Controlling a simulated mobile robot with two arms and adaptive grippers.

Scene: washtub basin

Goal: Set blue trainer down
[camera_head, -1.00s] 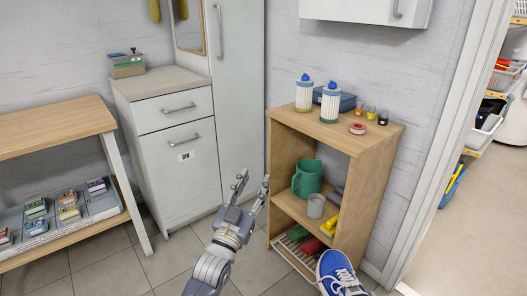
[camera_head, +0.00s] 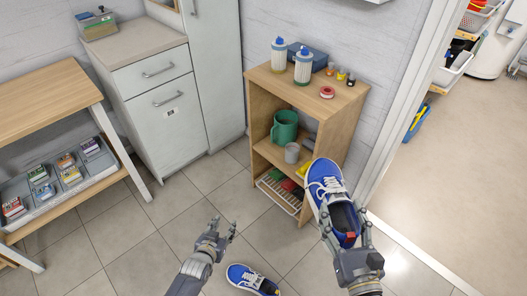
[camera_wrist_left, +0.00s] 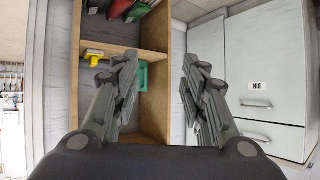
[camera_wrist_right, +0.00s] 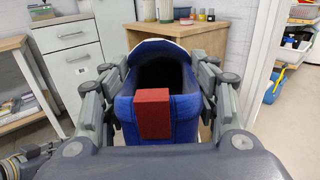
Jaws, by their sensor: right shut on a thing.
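A blue trainer (camera_head: 327,183) with white laces and a red heel tab is held in my right gripper (camera_head: 346,226), in front of the wooden shelf's right side. In the right wrist view the trainer (camera_wrist_right: 157,117) fills the space between the fingers, heel towards me. A second blue trainer (camera_head: 247,277) lies on the floor at the bottom of the head view, its lower part cut off by the frame. My left gripper (camera_head: 222,232) is empty with fingers apart, above the floor left of the held trainer. It also shows open in the left wrist view (camera_wrist_left: 158,85).
A grey cabinet (camera_head: 150,90) and wooden bench (camera_head: 45,95) stand left. Tiled floor (camera_head: 150,235) is clear between them. A doorway opens at right.

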